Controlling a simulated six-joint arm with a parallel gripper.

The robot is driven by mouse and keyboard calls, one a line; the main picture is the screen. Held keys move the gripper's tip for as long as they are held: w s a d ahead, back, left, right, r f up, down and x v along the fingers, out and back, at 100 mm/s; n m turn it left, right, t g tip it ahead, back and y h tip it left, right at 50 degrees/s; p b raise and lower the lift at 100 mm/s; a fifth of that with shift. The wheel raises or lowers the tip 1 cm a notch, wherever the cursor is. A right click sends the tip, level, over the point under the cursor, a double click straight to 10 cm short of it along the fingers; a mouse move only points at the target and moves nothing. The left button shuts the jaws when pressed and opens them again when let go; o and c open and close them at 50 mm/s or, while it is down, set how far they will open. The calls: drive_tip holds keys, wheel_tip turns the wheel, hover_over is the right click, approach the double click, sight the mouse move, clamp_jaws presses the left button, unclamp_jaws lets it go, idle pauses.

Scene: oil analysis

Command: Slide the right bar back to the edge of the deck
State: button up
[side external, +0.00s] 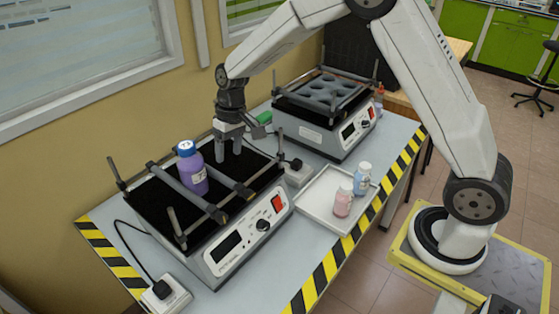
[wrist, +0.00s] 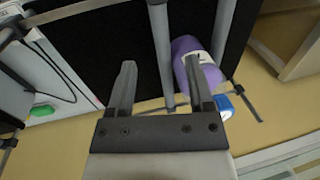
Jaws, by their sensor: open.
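The right bar (side external: 236,184) lies across the black deck (side external: 157,207) of the near shaker, set in from the deck's right edge. The purple bottle (side external: 192,172) with a blue cap stands between it and the left bar (side external: 200,202). My gripper (side external: 229,152) is open, pointing down over the back part of the deck. In the wrist view, the right bar (wrist: 162,50) runs between the fingers of my gripper (wrist: 160,67). Whether the fingertips reach down beside the bar is unclear. The right finger partly covers the bottle (wrist: 184,50).
A second shaker (side external: 325,110) with a holed plate stands behind to the right. A white tray (side external: 318,202) holds a pink bottle (side external: 343,203) and a blue one (side external: 362,178). A green object (side external: 264,118) lies behind. Upright posts stand at the deck corners.

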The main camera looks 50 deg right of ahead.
sight(228, 179)
drive_tip(key=shift+a+f, duration=0.25)
drive_tip(key=shift+f, duration=1)
drive_tip(key=shift+a+f, duration=0.25)
drive_tip(key=shift+f, duration=1.05)
drive_tip(key=shift+a+f, duration=0.25)
drive_tip(key=shift+f, duration=1)
drive_tip(key=shift+c, duration=0.2)
clamp_jaws()
